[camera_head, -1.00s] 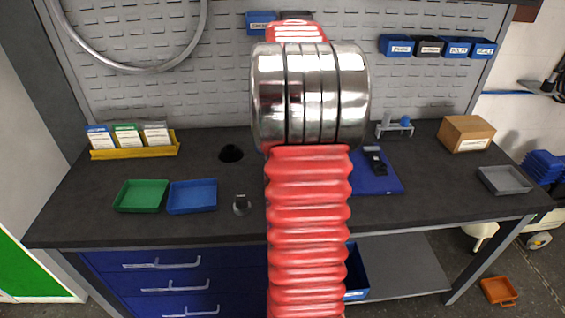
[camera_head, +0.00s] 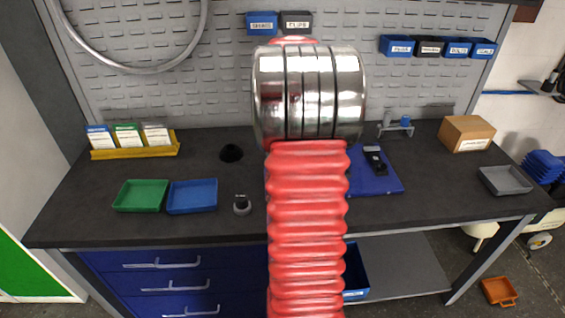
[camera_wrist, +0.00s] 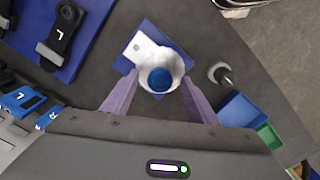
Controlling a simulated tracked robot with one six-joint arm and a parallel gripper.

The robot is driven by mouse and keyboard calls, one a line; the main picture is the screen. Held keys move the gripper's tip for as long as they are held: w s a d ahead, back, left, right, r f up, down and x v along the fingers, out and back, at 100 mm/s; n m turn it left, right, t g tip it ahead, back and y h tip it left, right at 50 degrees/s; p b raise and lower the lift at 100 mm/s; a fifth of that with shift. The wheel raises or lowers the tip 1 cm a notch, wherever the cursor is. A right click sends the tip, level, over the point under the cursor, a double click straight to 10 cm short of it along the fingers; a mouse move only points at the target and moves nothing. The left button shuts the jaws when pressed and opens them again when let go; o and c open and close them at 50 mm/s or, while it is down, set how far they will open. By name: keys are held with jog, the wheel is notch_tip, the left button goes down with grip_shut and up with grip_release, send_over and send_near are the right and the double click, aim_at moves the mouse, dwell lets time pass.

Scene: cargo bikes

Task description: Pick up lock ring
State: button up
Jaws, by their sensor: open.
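My gripper (camera_wrist: 159,80) shows in the wrist view as two pale purple fingers, apart, with nothing held between them. Beyond and between the fingertips lies a white rounded thing with a round blue top (camera_wrist: 160,79), on a blue mat (camera_wrist: 149,31) with a white card. A small grey ring-like piece with a dark knob (camera_wrist: 221,74) lies on the bench to the right of the fingers. It also shows in the head view (camera_head: 241,208), right of the blue tray. I cannot tell for sure which piece is the lock ring. In the head view my arm hides the gripper.
Green (camera_head: 141,195) and blue (camera_head: 192,196) trays lie left on the dark bench. A dark cone (camera_head: 231,153) stands behind them. To the right are a blue mat with a black tool (camera_head: 375,160), a cardboard box (camera_head: 467,133) and a grey tray (camera_head: 504,180).

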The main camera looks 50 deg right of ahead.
jog(key=shift+f, duration=0.1)
jog(key=shift+c, duration=0.3)
jog(key=c, duration=1.1)
